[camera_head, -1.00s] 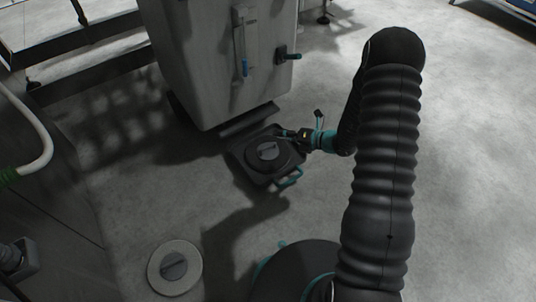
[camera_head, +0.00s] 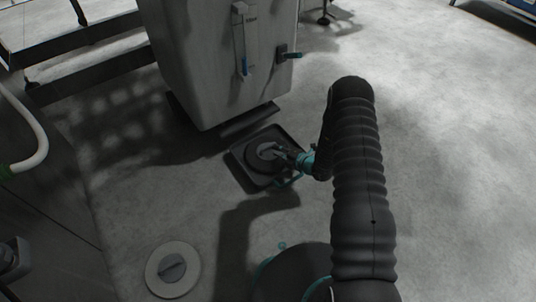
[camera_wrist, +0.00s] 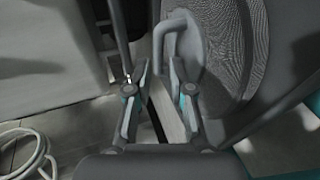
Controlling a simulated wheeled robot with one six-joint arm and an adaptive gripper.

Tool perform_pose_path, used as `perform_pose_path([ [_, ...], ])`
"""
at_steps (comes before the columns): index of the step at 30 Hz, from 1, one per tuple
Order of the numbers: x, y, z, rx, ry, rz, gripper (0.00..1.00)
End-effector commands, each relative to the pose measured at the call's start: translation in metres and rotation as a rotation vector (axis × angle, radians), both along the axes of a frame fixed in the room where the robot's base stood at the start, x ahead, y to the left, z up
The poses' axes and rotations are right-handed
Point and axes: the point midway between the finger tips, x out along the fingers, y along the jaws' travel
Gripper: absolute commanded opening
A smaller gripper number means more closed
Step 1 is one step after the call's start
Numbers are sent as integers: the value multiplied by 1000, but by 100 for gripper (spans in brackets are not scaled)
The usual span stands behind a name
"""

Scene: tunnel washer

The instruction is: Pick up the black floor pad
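The black floor pad (camera_head: 254,164) is a dark round disc with a grey handle on top. It lies in a square dark tray (camera_head: 243,178) on the floor, at the foot of a grey cabinet. In the wrist view the pad (camera_wrist: 235,50) shows as a large mesh-textured disc at upper right, with its grey handle loop (camera_wrist: 177,22) left of it. My gripper (camera_head: 281,153) is low over the pad, at the handle's right side. In the wrist view my gripper (camera_wrist: 160,72) has its fingers apart, with one end of the handle loop near the gap between the fingertips. Contact cannot be told.
A pale round pad (camera_head: 156,282) with a grey handle lies on the floor at lower left. The grey cabinet (camera_head: 215,75) with a lever stands just behind the tray. A teal handle is on the tray's near side. The floor to the right is clear.

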Motion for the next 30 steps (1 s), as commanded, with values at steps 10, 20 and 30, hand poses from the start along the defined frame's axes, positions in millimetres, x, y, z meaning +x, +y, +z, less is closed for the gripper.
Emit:
perform_pose_path([
  [10, 18, 22, -9, 0, -3, 4, 22],
  [20, 38, 44, -19, 0, 0, 1, 22],
  [30, 38, 44, -19, 0, 0, 1, 0],
])
